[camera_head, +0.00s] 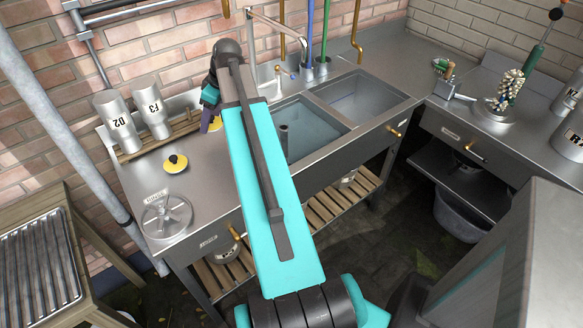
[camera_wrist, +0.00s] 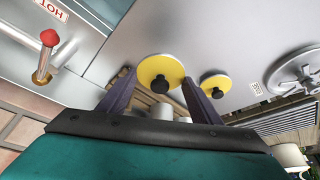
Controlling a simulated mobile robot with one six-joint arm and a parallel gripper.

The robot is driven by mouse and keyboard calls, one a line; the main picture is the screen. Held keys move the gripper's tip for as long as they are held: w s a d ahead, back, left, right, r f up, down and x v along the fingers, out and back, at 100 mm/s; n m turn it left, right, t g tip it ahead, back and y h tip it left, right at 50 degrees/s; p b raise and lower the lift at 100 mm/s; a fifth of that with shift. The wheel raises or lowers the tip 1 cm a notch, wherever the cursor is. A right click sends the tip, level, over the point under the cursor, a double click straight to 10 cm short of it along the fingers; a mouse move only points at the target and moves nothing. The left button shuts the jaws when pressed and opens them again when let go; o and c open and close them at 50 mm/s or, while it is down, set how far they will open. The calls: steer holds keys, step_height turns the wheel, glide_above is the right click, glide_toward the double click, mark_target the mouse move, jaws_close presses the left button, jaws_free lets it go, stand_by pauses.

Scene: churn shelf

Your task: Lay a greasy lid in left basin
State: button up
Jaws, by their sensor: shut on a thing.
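A yellow lid (camera_wrist: 152,68) with a black knob sits between the two purple fingers of my gripper (camera_wrist: 159,77), held at its sides. In the head view my gripper (camera_head: 213,122) is over the back of the counter, left of the sink, with a bit of the yellow held lid showing; my arm hides part of it. A second yellow lid (camera_head: 175,164) with a black knob lies on the left counter, and it also shows in the wrist view (camera_wrist: 214,80). The left basin (camera_head: 312,128) holds bluish-grey water and a dark upright pipe; my arm covers its left edge.
Metal canisters marked D2 (camera_head: 119,124) and F3 (camera_head: 152,110) lean on a wooden rack behind the counter. A round metal wheel-like piece (camera_head: 167,215) sits at the front left. The right basin (camera_head: 360,97) is beside the left one. A tap (camera_head: 276,24) and upright brushes stand behind.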

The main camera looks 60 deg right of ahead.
steer(key=s+d+f+n+b, duration=0.1)
steer(key=s+d+f+b, duration=0.3)
steer(key=s+d+f, duration=0.4)
steer(key=s+d+f+n+b, duration=0.1)
steer(key=s+d+f+b, duration=0.4)
steer(key=s+d+f, duration=0.3)
steer(key=s+d, duration=0.1)
steer(key=d, duration=0.3)
steer(key=shift+d+g+y+b, duration=0.3)
steer(key=shift+d+y, duration=0.05)
steer(key=shift+y, duration=0.05)
steer(key=shift+f, duration=3.15)
steer(key=shift+f+p, duration=0.3)
steer(key=shift+f, duration=1.55)
steer(key=shift+f, duration=0.15)
